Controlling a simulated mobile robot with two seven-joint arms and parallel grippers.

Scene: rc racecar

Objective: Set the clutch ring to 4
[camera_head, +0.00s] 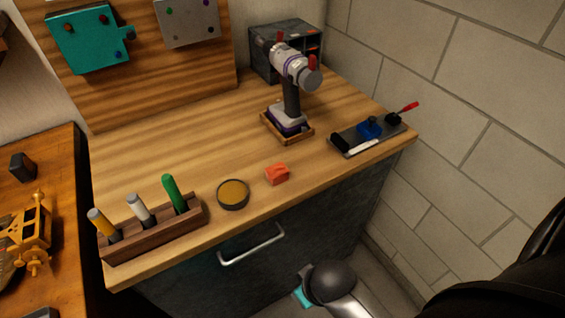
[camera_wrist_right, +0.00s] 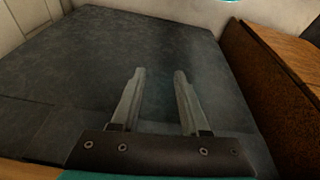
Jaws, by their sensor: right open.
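A grey and white cordless drill (camera_head: 291,98) with purple trim stands upright in a small wooden holder (camera_head: 304,138) on the bench. Its head points to the lower right, towards a dark rounded nose. Purple bands circle the head, and the clutch ring (camera_head: 296,68) seems to be near them; its number is too small to read. My right gripper (camera_wrist_right: 158,76) is open and empty in the right wrist view, its two fingers apart before a dark grey surface. In the head view my arm shows low before the cabinet, away from the drill. My left gripper is not in view.
On the wooden bench (camera_head: 150,160) are a marker rack (camera_head: 160,232), a round tin (camera_head: 233,194), an orange-red block (camera_head: 277,174) and a dark tool tray (camera_head: 348,137). A grey bin (camera_head: 264,62) stands behind the drill. A drawer handle (camera_head: 252,246) juts out in front.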

